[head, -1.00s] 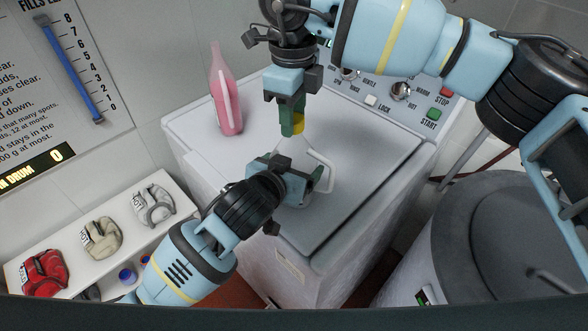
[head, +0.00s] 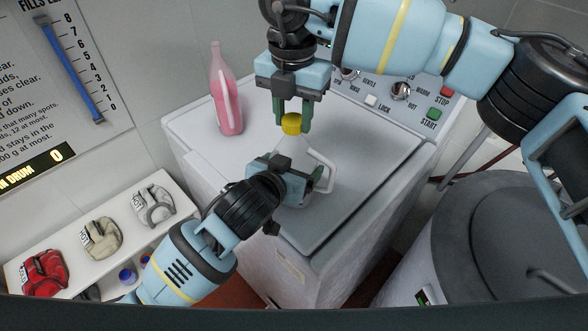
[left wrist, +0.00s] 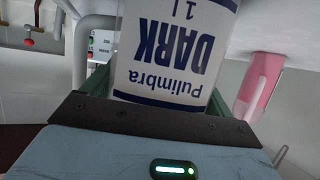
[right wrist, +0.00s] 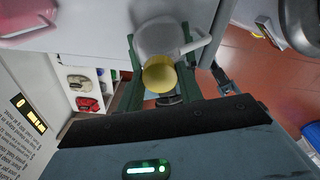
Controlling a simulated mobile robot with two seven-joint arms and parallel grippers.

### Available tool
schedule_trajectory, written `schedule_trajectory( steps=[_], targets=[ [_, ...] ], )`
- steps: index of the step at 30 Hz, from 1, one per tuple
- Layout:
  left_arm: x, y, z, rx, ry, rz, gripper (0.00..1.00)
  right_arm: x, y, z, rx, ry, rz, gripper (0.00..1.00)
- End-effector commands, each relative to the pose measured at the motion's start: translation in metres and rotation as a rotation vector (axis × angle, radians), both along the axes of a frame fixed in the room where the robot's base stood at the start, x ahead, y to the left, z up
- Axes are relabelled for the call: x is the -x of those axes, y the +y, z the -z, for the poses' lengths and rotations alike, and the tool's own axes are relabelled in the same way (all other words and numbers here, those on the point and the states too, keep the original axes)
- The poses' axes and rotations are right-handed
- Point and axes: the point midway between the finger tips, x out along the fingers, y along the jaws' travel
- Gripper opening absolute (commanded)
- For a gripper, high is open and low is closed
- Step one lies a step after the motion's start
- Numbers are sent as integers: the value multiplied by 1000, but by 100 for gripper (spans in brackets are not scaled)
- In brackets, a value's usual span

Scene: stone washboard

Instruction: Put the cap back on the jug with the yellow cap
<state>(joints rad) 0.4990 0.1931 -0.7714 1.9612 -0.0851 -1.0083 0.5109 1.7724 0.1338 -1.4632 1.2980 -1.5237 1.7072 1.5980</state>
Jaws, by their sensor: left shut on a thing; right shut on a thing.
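The white jug (head: 327,172) stands on the washing machine's top, its body mostly hidden in the head view by my left gripper (head: 292,182). That gripper is shut around it. The left wrist view shows its label, reading "Pulimbra DARK 1 l" (left wrist: 175,50), upside down. My right gripper (head: 293,118) points down above the jug, shut on the yellow cap (head: 291,125). In the right wrist view the cap (right wrist: 159,75) sits between the fingertips and overlaps the jug (right wrist: 158,38). I cannot tell whether cap and neck touch.
A pink bottle (head: 226,95) stands at the back left of the machine top (head: 375,150). The control panel (head: 400,92) is behind at right. A shelf (head: 75,245) with folded cloth bundles is at left. A grey drum (head: 500,235) stands at right.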

Motion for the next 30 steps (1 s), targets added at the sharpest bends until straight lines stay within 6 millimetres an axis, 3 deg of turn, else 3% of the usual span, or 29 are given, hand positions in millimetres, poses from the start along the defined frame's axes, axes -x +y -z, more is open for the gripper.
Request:
schedule_trajectory(
  steps=[4,5,9,20,30],
  targets=[
    [0,0,0,0,0,0,22,0,0,0,0,0,-10,9],
    [0,0,0,0,0,0,22,0,0,0,0,0,-10,40],
    [0,0,0,0,0,0,22,0,0,0,0,0,-11,58],
    [0,0,0,0,0,0,22,0,0,-4,-1,-1,-12,58],
    [0,0,0,0,0,0,22,0,0,-41,-1,-3,-12,58]
  ],
)
